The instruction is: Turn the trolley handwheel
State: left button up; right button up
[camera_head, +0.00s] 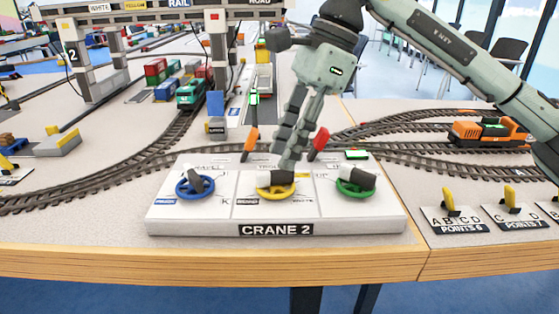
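The CRANE 2 control box (221,214) stands at the table's front edge with three handwheels in a row. The yellow handwheel (260,191) is in the middle, with a dark grip on its top; the label behind it is partly hidden and appears to start with "TRO". My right gripper (287,164) reaches down from above, its fingertips at the back of the yellow wheel's grip. The fingers overlap in this view, so I cannot tell whether they are closed on the grip or only touch it. My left gripper is not in view.
A blue handwheel (182,190) is to the left and a green handwheel (344,190) to the right. An orange-tipped lever (251,139) and a red-tipped lever (320,140) stand close behind the box. Tracks curve behind, with an orange locomotive (490,134) at right.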

jog(key=s+v, duration=0.1)
jog(key=v, duration=0.7)
jog(key=shift+w+r, duration=0.2)
jog(key=shift+w, duration=0.3)
jog(key=shift+c, duration=0.5)
dwell(0.9)
